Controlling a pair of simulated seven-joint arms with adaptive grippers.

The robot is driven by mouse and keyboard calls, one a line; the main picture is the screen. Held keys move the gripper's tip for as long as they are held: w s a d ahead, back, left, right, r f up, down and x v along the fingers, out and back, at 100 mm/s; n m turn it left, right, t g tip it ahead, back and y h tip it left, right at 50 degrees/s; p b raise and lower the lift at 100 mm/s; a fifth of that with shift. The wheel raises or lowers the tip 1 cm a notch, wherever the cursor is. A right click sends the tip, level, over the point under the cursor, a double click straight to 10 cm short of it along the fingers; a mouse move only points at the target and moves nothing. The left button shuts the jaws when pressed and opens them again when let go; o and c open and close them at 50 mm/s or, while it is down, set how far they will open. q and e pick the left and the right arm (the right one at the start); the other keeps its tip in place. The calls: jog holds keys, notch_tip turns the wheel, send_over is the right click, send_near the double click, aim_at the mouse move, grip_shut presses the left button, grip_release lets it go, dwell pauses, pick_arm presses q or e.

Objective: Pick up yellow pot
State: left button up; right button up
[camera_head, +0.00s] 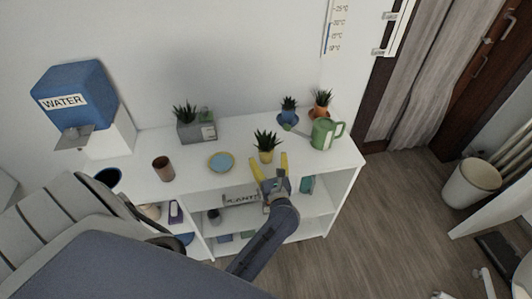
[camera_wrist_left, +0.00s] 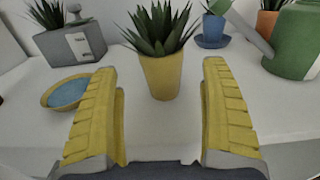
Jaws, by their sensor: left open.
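The yellow pot (camera_head: 266,156) with a spiky green plant stands upright on the white shelf desk, near its front edge. In the left wrist view the yellow pot (camera_wrist_left: 162,76) is centred just beyond my fingertips, in line with the gap between them. My left gripper (camera_head: 270,167) is open, with its yellow fingers pointing at the pot from the front. In the left wrist view the two fingers of my left gripper (camera_wrist_left: 160,75) are spread wide with nothing between them. My right gripper does not show in either view.
A green watering can (camera_head: 322,134) stands right of the pot. A blue pot (camera_head: 288,117) and an orange pot (camera_head: 318,111) are behind. A yellow-rimmed dish (camera_head: 221,162), a grey planter (camera_head: 197,131) and a brown cup (camera_head: 163,168) stand to the left.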

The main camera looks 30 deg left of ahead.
aim_at(268, 156)
pick_arm(q)
jog(key=shift+x, duration=2.6)
jog(key=shift+w+d+f, duration=0.1)
jog(key=c, duration=1.4)
jog(key=shift+c, duration=0.4)
